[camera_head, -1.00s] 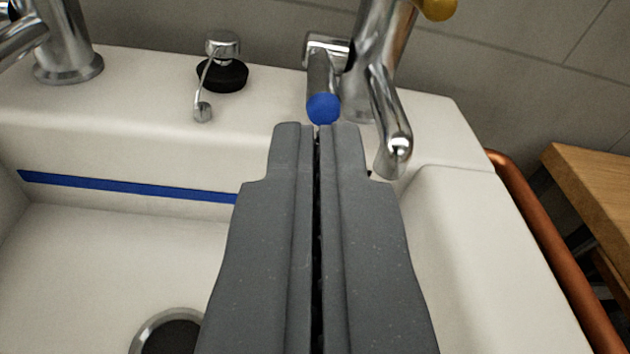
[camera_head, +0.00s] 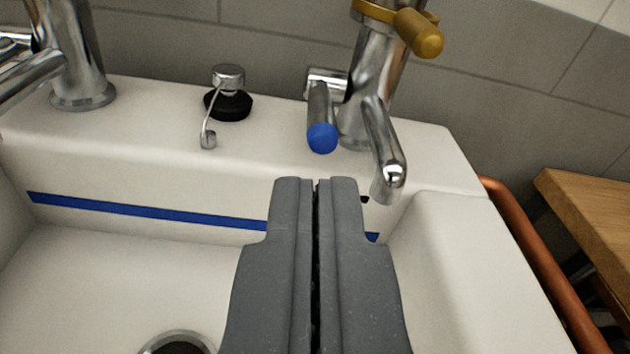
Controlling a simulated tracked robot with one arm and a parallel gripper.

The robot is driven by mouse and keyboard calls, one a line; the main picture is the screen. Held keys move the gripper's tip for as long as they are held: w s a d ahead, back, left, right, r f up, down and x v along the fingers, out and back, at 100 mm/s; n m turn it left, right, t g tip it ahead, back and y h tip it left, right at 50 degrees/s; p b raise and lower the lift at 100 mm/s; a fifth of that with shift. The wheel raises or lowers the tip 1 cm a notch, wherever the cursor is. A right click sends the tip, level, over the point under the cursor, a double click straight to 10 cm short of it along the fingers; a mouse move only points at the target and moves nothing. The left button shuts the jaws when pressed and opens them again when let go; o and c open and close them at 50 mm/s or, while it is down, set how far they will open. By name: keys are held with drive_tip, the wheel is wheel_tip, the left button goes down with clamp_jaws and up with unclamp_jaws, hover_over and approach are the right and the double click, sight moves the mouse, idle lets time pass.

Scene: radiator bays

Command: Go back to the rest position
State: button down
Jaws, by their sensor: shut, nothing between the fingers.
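My gripper (camera_head: 316,182) is shut, with nothing between its grey fingers. It points forward over the white sink (camera_head: 120,270). Its tips show below a chrome tap (camera_head: 373,75) and apart from it in the picture. The tap has a blue-ended handle (camera_head: 322,138), a yellow handle (camera_head: 420,33) and a downturned spout (camera_head: 385,160). The fingers hide part of the blue stripe (camera_head: 140,209) on the sink's back wall. No marker of a rest position shows.
A second chrome tap (camera_head: 70,60) stands at the left of the sink's rear ledge. A black plug (camera_head: 228,104) with a chrome top sits between the taps. A drain (camera_head: 178,346) lies at the bottom. A copper pipe (camera_head: 530,255) and wooden bench (camera_head: 590,215) are at right.

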drive_tip(key=d+r+m+h+p, duration=0.1)
drive_tip(key=d+r+p, duration=0.25)
drive_tip(key=r, duration=0.95)
drive_tip(key=d+r+m+h+p, duration=0.15)
drive_tip(key=d+r, duration=0.25)
drive_tip(key=r, duration=0.8)
drive_tip(key=s+d+r+m+p, duration=0.1)
drive_tip(key=s+d+r, duration=0.3)
drive_tip(key=r, duration=0.6)
drive_tip(key=s+d+r+m+h+p, duration=0.1)
drive_tip(key=s+d+r+p, duration=0.2)
drive_tip(key=s+r, duration=0.5)
wheel_tip(320, 180, up, 2)
drive_tip(key=shift+s+d+r+g+p, duration=0.3)
drive_tip(key=shift+s+d, duration=0.1)
drive_tip(key=shift+d, duration=0.25)
